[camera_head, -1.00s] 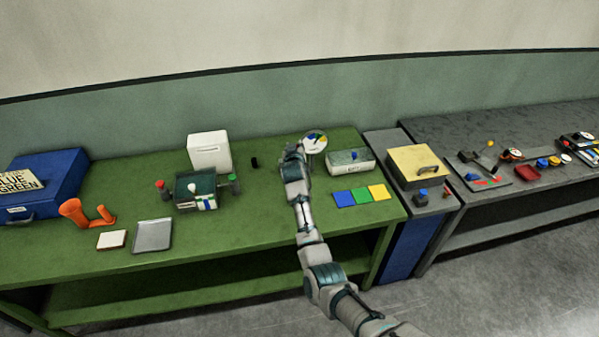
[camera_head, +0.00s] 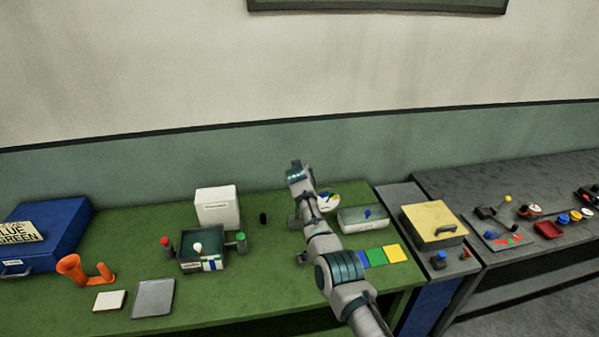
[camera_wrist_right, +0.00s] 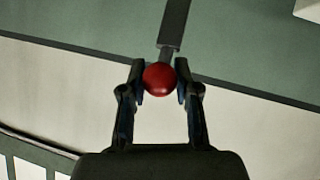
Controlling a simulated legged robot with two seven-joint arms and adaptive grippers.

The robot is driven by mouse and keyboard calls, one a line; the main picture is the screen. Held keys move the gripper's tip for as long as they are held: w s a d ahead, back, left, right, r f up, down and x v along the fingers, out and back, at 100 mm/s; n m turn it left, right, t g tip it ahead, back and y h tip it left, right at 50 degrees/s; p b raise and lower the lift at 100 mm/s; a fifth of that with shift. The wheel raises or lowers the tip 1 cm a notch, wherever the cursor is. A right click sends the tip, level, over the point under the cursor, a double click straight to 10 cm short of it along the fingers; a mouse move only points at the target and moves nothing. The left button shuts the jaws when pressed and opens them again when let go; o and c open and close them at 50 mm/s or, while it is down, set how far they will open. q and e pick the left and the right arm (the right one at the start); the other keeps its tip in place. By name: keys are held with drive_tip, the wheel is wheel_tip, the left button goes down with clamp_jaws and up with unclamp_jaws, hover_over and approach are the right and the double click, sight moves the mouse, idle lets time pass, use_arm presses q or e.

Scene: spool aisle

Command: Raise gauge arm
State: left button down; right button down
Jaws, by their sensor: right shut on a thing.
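In the wrist view my right gripper (camera_wrist_right: 160,80) is shut on a red ball knob (camera_wrist_right: 158,82). The knob sits at the end of a dark flat bar (camera_wrist_right: 174,25), the gauge arm, which runs up out of that picture. In the head view my right arm reaches over the green table, with its wrist end (camera_head: 297,172) up against the wall behind. The fingers and the knob are hidden there. The round gauge dial (camera_head: 329,200), white with coloured marks, shows partly behind my forearm. My left gripper is in neither view.
A white box (camera_head: 217,208) and a dark tray with red and green knobs (camera_head: 202,250) stand left of my arm. A pale case (camera_head: 363,220) and colour tiles (camera_head: 377,257) lie to its right. A yellow box (camera_head: 433,225) stands on the grey bench beyond.

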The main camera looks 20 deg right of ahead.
drive_tip(key=shift+f, duration=0.4)
drive_tip(key=c, duration=1.1)
unclamp_jaws()
drive_tip(key=shift+o, duration=1.4)
drive_tip(key=shift+w, duration=0.2)
drive_tip(key=shift+r, duration=0.15)
drive_tip(key=shift+v, duration=0.75)
drive_tip(key=v, duration=1)
drive_tip(key=shift+a, duration=0.1)
